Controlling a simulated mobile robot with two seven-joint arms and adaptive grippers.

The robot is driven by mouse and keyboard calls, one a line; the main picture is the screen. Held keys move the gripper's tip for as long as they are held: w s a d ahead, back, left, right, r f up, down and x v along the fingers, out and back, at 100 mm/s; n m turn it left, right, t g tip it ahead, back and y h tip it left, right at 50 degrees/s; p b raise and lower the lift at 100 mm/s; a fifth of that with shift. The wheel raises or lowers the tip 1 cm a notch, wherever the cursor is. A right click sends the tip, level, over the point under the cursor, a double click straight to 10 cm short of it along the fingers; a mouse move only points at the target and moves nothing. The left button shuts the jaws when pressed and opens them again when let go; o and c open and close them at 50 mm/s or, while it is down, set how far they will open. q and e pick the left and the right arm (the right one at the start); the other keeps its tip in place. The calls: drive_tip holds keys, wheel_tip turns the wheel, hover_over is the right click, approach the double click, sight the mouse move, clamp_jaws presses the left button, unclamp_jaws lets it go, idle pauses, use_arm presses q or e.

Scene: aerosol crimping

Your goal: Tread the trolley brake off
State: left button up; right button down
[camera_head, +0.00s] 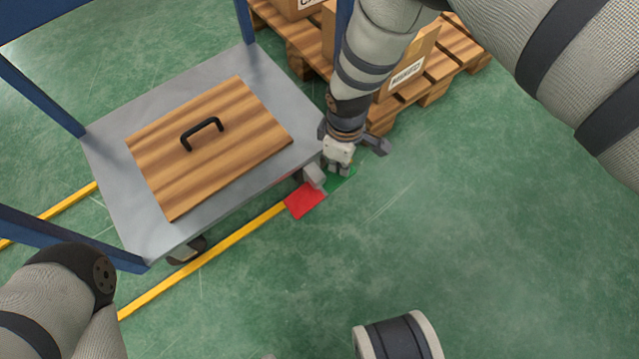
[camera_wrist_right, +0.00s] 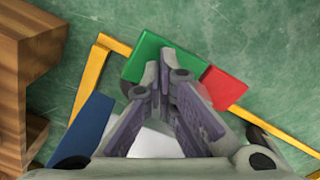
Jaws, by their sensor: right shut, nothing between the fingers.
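The trolley (camera_head: 105,165) has a grey deck and blue posts. At its near right corner, by the floor, are a red pedal (camera_head: 305,201) and a green pedal (camera_head: 346,180). My right gripper (camera_head: 338,170) points down over the green pedal, shut and empty, and hides part of it. In the right wrist view its fingertips (camera_wrist_right: 166,62) overlap the green pedal (camera_wrist_right: 145,58), with the red pedal (camera_wrist_right: 222,87) to the right. I cannot tell whether they touch.
A wooden board (camera_head: 175,165) with a black handle (camera_head: 202,130) lies on the deck. A pallet (camera_head: 435,88) with cardboard boxes (camera_head: 410,66) stands behind my right arm. Yellow lines (camera_head: 230,240) mark the green floor. Floor to the right is clear.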

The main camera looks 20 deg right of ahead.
drive_tip(key=shift+f+b, duration=0.8)
drive_tip(key=shift+f, duration=0.45)
drive_tip(key=shift+r, duration=0.1)
wheel_tip(320, 180, up, 8)
drive_tip(key=p, duration=0.6)
